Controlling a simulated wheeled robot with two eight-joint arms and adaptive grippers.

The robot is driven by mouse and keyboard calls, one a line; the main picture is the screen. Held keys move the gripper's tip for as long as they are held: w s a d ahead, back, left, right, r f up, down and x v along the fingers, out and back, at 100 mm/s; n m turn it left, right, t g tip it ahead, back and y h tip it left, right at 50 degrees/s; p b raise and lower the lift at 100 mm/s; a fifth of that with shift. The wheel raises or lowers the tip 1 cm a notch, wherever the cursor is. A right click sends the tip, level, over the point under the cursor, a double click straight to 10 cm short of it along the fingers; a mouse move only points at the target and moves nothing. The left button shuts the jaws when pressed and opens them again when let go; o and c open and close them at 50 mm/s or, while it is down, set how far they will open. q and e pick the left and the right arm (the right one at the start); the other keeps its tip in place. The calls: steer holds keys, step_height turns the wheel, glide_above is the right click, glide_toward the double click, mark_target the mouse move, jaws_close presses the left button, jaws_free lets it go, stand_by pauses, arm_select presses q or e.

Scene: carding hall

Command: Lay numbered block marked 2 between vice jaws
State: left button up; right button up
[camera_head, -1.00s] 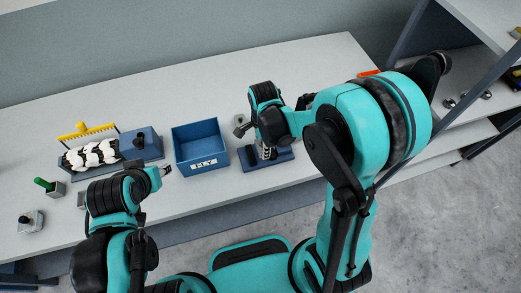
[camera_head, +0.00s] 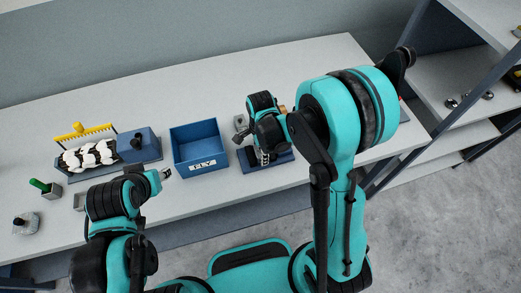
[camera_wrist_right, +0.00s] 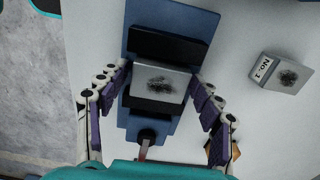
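The vice (camera_wrist_right: 173,18) has a blue base and black jaws and lies below my right gripper in the right wrist view. A grey block (camera_wrist_right: 158,82) with a dark scribbled mark on top is in line with the jaws. My right gripper (camera_wrist_right: 160,85) has its fingertips close against both sides of this block and appears shut on it. Whether the block rests on the vice is unclear, and its number is hidden. A second grey block (camera_wrist_right: 283,74) with a "NO." label lies to the right; its digit is hard to read. My left gripper (camera_head: 164,173) is above the table, apparently empty.
A blue bin (camera_head: 198,148) labelled FLY stands left of the vice. Farther left are a yellow-backed brush (camera_head: 83,131), a tray with white rolls (camera_head: 88,155) and a green-handled tool in a holder (camera_head: 45,187). Shelves (camera_head: 455,75) stand at the right.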

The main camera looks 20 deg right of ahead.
steer(key=shift+r, duration=0.15)
steer(key=shift+r+p, duration=0.3)
step_height(320, 180, up, 12)
steer(key=f+p, duration=0.1)
steer(key=p, duration=0.2)
steer(key=s+d+r+n+t, duration=0.2)
steer(key=s+r+n, duration=0.3)
steer(key=n, duration=0.3)
steer(key=s+d+r+n+t, duration=0.2)
steer(key=s+r+n+t, duration=0.3)
steer(key=n, duration=0.4)
steer(key=shift+d+n, duration=0.3)
steer(key=shift+d, duration=0.05)
steer(key=shift+s+r, duration=0.1)
step_height(320, 180, down, 9)
steer(key=b, duration=0.8)
steer(key=shift+r+b, duration=0.15)
steer(key=shift+b, duration=0.2)
